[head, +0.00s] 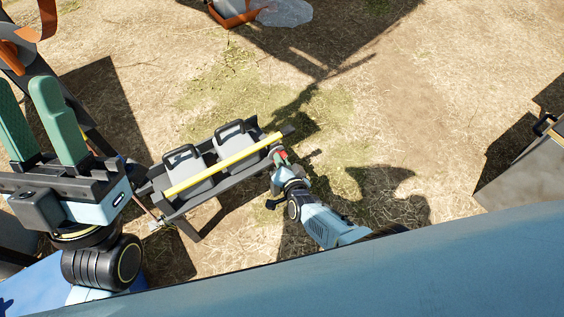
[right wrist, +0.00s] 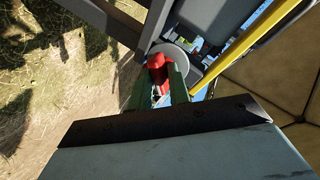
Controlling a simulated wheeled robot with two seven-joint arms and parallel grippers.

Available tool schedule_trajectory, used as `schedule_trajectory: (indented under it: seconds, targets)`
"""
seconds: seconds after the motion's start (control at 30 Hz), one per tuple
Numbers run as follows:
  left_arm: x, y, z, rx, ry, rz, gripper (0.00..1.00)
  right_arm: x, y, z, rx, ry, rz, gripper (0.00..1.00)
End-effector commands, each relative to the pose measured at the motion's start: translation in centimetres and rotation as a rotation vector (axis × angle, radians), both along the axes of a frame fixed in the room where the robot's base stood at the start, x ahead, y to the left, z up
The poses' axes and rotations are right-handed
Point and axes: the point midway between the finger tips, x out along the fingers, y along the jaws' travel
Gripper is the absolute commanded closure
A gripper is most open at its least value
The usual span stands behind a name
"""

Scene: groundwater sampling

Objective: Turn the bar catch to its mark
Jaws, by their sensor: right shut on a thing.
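The bar catch shows as a red piece (right wrist: 157,75) in front of a round grey disc (right wrist: 184,57) in the right wrist view. In the head view its red (head: 281,154) is at the right end of a yellow bar (head: 222,163). My right gripper (right wrist: 160,92) is shut on the red catch, with its green fingers on either side. In the head view my right gripper (head: 284,161) is at the rack's right end. My left gripper (head: 38,120) is open and empty at the left, its green fingers pointing up. I cannot make out the catch's mark.
The yellow bar runs across a dark rack (head: 205,198) holding two grey containers with black handles. A grey box-like object (head: 518,178) stands at the far right. An orange item (head: 236,14) lies at the top. Dry grassy ground between them is open.

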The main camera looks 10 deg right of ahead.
Motion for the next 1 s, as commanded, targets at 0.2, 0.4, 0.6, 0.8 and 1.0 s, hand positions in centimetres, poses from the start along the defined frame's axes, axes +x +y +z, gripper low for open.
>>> schedule_trajectory:
  seconds: [0.2, 0.4, 0.6, 0.8, 1.0]
  targets:
    - [0.0, 0.0, -0.6, 0.0, 0.0, 0.0, 0.64, -0.2, 0.0, -0.3, -0.1, -0.029, 0.0, 0.96]
    - [0.0, 0.0, -0.6, 0.0, 0.0, 0.0, 0.64, -0.2, -0.1, -0.3, -0.1, -0.029, 0.001, 0.96]
    - [0.0, 0.0, -1.2, 0.0, 0.0, 0.0, 0.64, -0.2, 0.0, -0.5, -0.221, -0.072, 0.001, 0.96]
    - [0.0, 0.0, -1.1, 0.0, 0.0, 0.0, 0.64, -0.2, 0.0, -0.4, -0.282, -0.094, 0.0, 0.96]
    - [0.0, 0.0, -1.1, 0.0, 0.0, 0.0, 0.64, -0.2, -0.1, -0.4, -0.282, -0.095, 0.0, 0.76]
